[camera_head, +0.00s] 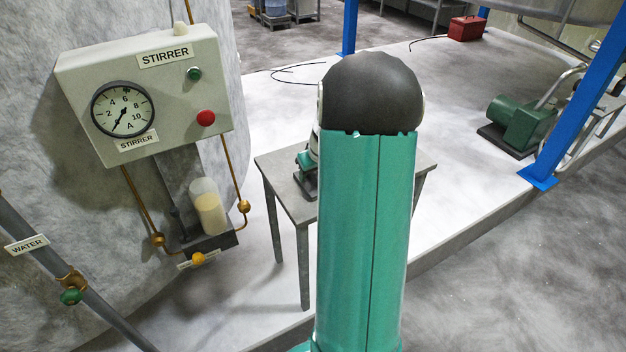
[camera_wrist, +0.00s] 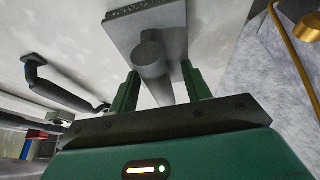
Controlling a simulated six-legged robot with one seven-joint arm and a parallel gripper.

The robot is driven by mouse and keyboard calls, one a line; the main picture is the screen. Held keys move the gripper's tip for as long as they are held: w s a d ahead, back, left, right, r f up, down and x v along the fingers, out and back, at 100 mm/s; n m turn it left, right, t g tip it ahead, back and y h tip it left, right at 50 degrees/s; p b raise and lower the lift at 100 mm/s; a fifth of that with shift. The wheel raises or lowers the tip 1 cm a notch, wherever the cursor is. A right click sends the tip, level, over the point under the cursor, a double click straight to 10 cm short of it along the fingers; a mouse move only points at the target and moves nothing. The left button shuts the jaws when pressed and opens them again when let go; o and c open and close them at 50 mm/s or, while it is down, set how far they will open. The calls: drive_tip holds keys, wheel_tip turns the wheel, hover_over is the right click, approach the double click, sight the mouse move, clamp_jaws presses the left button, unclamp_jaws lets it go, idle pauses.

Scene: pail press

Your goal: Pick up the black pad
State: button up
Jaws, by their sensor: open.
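My gripper (camera_wrist: 158,74) is open, one green finger on each side, with no clear contact. In the head view, my gripper's green and dark end (camera_head: 304,178) shows over the left edge of the small grey table (camera_head: 415,160), partly hidden by my arm. I cannot tell whether the plate is the black pad.
A grey stirrer panel (camera_head: 85,65) with a gauge is on the tank at left. Below it, a beaker (camera_head: 209,207) stands on a bracket beside brass pipes (camera_head: 228,165). A blue post (camera_head: 575,110) and a green motor (camera_head: 520,123) are at right. Bare floor lies front right.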

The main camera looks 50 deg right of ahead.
clamp_jaws()
drive_tip(key=shift+r, duration=0.1)
drive_tip(key=shift+r, duration=0.55)
wheel_tip(320, 180, up, 3)
drive_tip(key=shift+f, duration=0.15)
drive_tip(key=s+a+r, duration=0.3)
drive_tip(key=a+r, duration=0.1)
drive_tip(key=a, duration=0.2)
drive_tip(key=s+a+r, duration=0.3)
drive_tip(key=a+r, duration=0.2)
drive_tip(key=a, duration=0.1)
drive_tip(key=shift+s+a+r, duration=0.25)
